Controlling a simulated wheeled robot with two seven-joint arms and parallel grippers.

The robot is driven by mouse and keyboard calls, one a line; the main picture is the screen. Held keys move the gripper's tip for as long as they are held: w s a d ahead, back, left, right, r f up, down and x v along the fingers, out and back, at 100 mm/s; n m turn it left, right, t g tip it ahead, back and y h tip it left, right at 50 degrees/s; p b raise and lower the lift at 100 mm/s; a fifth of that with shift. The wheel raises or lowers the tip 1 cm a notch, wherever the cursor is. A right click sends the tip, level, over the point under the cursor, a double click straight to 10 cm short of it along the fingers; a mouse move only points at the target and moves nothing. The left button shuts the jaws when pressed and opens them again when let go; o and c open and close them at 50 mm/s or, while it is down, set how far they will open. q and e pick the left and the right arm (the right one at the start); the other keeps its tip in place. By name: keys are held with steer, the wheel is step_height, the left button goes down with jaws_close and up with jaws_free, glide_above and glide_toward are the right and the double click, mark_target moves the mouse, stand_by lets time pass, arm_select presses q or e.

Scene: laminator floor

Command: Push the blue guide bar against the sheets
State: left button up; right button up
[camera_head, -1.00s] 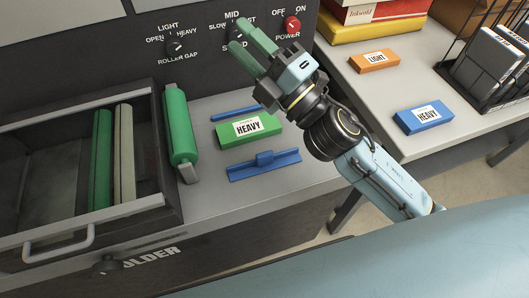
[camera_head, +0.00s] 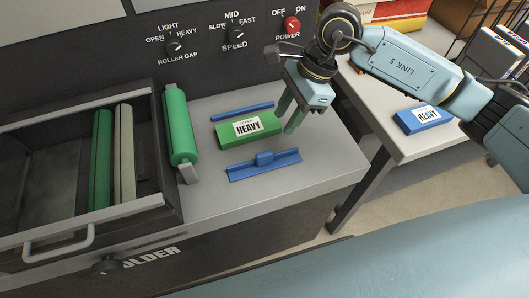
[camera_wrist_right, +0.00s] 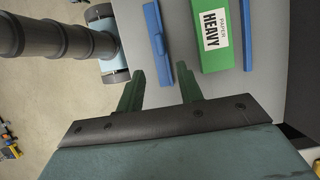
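The blue guide bar (camera_head: 264,165), a flat strip with a raised block at its middle, lies on the grey worktop in front of the green sheet pack labelled HEAVY (camera_head: 232,136). A narrow gap separates them. A second, plain blue bar (camera_head: 242,111) lies along the pack's back side. My right gripper (camera_head: 288,119) points down beside the pack's right end, empty. In the right wrist view its green fingers (camera_wrist_right: 160,69) are apart, with the guide bar (camera_wrist_right: 166,50) just beyond them and the pack (camera_wrist_right: 210,60) to its right. My left gripper is in neither view.
The control panel (camera_head: 210,50) rises behind. A blue HEAVY box (camera_head: 422,119) lies on the right-hand table. The worktop's front right is clear.

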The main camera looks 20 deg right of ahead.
mark_target(265, 153)
steer(key=x, duration=1.3)
steer(key=shift+f, duration=0.15)
jaws_close()
